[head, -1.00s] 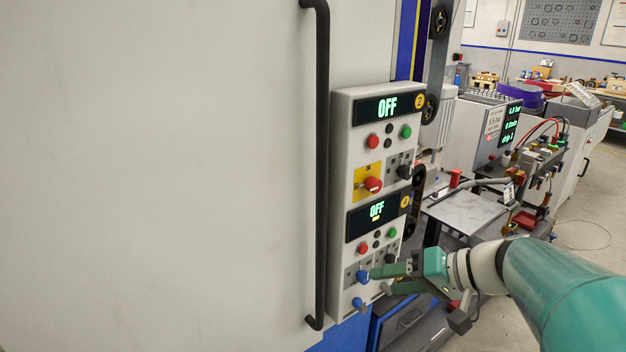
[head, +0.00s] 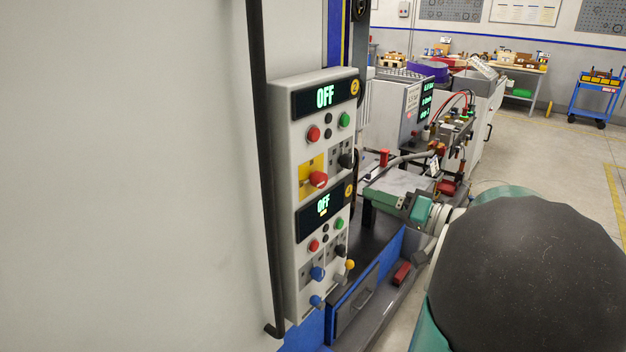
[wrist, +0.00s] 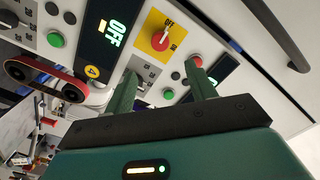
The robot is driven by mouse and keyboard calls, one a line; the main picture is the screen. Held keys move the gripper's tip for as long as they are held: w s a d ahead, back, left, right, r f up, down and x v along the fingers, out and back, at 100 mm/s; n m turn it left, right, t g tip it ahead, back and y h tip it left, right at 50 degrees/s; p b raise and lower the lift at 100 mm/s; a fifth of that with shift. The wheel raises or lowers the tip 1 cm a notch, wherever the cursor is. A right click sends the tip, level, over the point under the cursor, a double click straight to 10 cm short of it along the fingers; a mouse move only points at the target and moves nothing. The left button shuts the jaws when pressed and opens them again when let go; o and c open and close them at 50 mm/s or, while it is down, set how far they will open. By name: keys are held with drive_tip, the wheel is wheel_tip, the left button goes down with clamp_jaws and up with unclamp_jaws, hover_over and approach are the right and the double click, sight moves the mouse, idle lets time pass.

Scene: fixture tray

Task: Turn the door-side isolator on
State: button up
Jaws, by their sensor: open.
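The switch panel (head: 280,185) stands beside the door's black handle. On its door side, a red rotary knob (head: 318,179) sits on a yellow plate. In the wrist view the red knob (wrist: 160,40) and the printed OFF and ON marks show. A black knob (head: 346,160) on a grey plate is to its right. The upper display (head: 325,97) and the lower display (head: 324,204) both read OFF. My gripper (wrist: 157,72) is open and empty, its fingers apart in front of the panel. In the head view my gripper (head: 372,196) is right of the panel, its tips partly hidden.
Red button (head: 313,133) and green button (head: 344,120) sit above the knobs. Blue knobs (head: 317,272) stick out lower down. The long black door handle (head: 262,170) runs close along the panel's left. A bench with fittings (head: 450,140) stands behind my arm.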

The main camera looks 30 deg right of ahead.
sight(324, 182)
drive_tip(key=x, duration=1.3)
drive_tip(key=shift+w+a, duration=0.15)
drive_tip(key=shift+w, duration=0.15)
drive_tip(key=c, duration=1)
drive_tip(key=shift+m, duration=0.5)
drive_tip(key=m, duration=0.3)
drive_tip(key=shift+a+m, duration=0.1)
drive_tip(key=shift+m, duration=0.3)
drive_tip(key=m, duration=0.4)
drive_tip(key=shift+m, duration=0.3)
drive_tip(key=m, duration=0.4)
drive_tip(key=shift+m, duration=0.3)
drive_tip(key=m, duration=0.4)
drive_tip(key=shift+t, duration=0.3)
drive_tip(key=shift+m, duration=0.3)
